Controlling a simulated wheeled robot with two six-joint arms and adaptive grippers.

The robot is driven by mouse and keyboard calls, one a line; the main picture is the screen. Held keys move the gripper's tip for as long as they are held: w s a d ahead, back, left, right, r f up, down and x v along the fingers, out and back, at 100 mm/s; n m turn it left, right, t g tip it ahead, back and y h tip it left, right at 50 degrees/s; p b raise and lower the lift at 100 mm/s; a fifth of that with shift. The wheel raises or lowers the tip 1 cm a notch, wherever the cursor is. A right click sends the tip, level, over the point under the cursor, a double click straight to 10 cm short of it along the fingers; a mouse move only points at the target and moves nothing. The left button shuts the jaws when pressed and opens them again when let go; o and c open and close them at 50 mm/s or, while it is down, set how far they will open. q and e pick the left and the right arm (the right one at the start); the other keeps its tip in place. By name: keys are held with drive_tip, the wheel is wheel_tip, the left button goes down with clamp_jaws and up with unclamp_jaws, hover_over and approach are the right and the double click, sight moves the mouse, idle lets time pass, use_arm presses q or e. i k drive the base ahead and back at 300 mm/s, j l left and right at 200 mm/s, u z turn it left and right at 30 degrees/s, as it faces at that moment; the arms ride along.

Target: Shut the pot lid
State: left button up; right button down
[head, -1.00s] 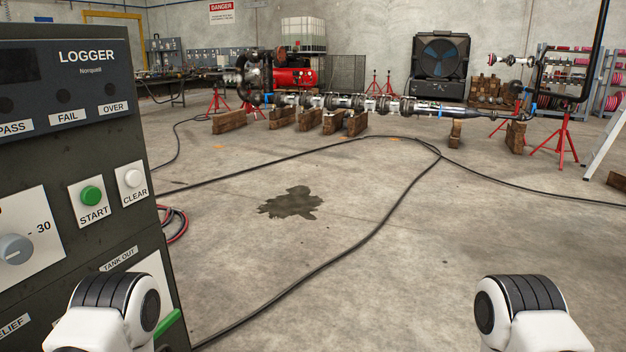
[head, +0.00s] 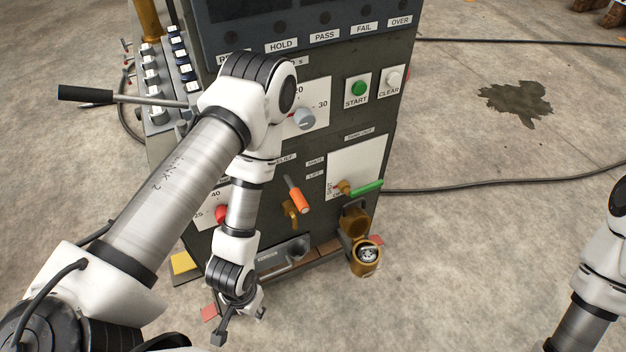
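The pot (head: 366,266) is a small brass-coloured cup at the lower right of the panel's front, with a round metal part inside its mouth. Its lid (head: 354,219) stands raised at the back of the pot, so the mouth is uncovered. My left gripper (head: 240,324) hangs low in front of the panel, left of the pot and well apart from it. Its fingers look spread, with nothing between them. My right arm shows at the right edge, but its gripper is out of the frame.
The dark panel cabinet (head: 395,130) fills the middle. A green-handled valve (head: 366,187) sits just above the pot, and an orange handle (head: 298,198) is to its left. A black-gripped lever (head: 90,95) juts out left. The floor right of the pot is clear.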

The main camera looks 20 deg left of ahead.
sight(354, 222)
drive_tip(key=u, duration=0.45)
drive_tip(key=k+j, duration=0.1)
drive_tip(key=j, duration=0.7)
drive_tip(key=k+j+z, duration=0.1)
drive_tip(key=j, duration=0.25)
drive_tip(key=i+j, duration=0.1)
drive_tip(key=j, duration=0.6)
drive_tip(key=i+j, duration=0.1)
drive_tip(key=j, duration=0.55)
